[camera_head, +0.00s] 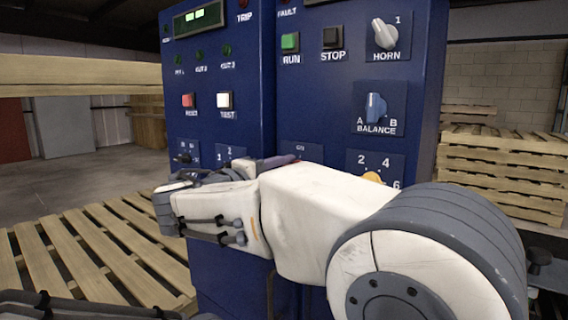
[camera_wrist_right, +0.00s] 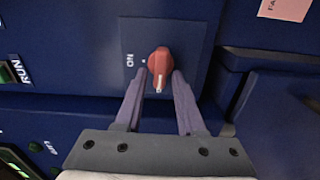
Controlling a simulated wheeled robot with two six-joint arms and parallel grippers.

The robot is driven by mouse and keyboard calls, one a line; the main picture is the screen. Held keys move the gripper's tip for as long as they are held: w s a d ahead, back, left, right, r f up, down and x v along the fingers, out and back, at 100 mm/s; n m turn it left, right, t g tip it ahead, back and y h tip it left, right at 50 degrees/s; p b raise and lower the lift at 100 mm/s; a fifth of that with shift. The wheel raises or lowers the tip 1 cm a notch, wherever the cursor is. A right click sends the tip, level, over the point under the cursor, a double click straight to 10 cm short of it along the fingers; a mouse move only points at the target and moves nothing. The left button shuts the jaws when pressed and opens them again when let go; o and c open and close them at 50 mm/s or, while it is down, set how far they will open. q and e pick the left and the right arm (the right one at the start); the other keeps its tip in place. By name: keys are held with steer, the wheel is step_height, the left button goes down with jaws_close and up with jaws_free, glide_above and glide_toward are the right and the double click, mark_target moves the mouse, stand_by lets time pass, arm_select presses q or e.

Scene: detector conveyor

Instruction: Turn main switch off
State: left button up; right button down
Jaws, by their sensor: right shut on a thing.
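The main switch (camera_wrist_right: 160,59) is a red knob on a dark blue plate in the right wrist view. Its white pointer end points down in that picture, and the word ON with a small dot lies to its left. My right gripper (camera_wrist_right: 160,74) is shut on the knob, with one purple finger on each side. In the head view my right arm crosses the front of the blue cabinet and hides most of the switch; a purple bit of the right gripper (camera_head: 277,162) shows above the arm. My left gripper is not seen.
The blue cabinet (camera_head: 345,150) carries a green RUN button (camera_head: 290,42), a black STOP button (camera_head: 332,37), a HORN knob (camera_head: 384,34) and a blue BALANCE knob (camera_head: 375,107). A wooden pallet (camera_head: 110,250) lies at left. Stacked pallets (camera_head: 500,165) stand at right.

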steer(key=shift+f+n, duration=0.15)
steer(key=shift+n, duration=0.15)
steer(key=c, duration=0.8)
jaws_free()
steer(key=shift+s, duration=0.1)
steer(key=p+v, duration=0.2)
steer(key=v, duration=0.8)
steer(key=shift+s+a, duration=0.1)
steer(key=shift+s, duration=0.05)
